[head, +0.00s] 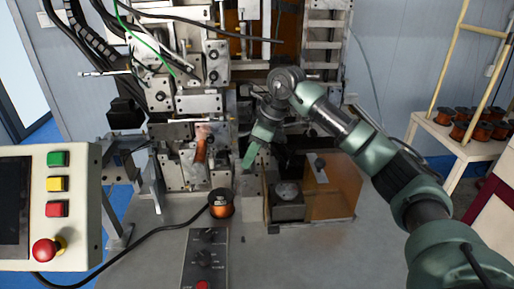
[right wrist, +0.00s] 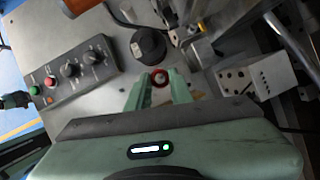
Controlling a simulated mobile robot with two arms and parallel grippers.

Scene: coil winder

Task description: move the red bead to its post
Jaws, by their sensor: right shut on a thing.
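My right gripper (head: 250,157) hangs in front of the winder, above the table and left of the amber guard. In the right wrist view, my right gripper (right wrist: 158,88) is shut on the red bead (right wrist: 160,77), a small ring held between its green fingertips. The bead is too small to make out in the head view. I cannot tell which part of the machine is its post. My left gripper is not in view.
The winder frame (head: 200,103) stands behind. A copper spool (head: 221,205) and knobbed control box (head: 208,260) sit on the table (head: 160,250). An amber guard (head: 337,185) stands at right, a button panel (head: 75,205) at left. A cable crosses the table.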

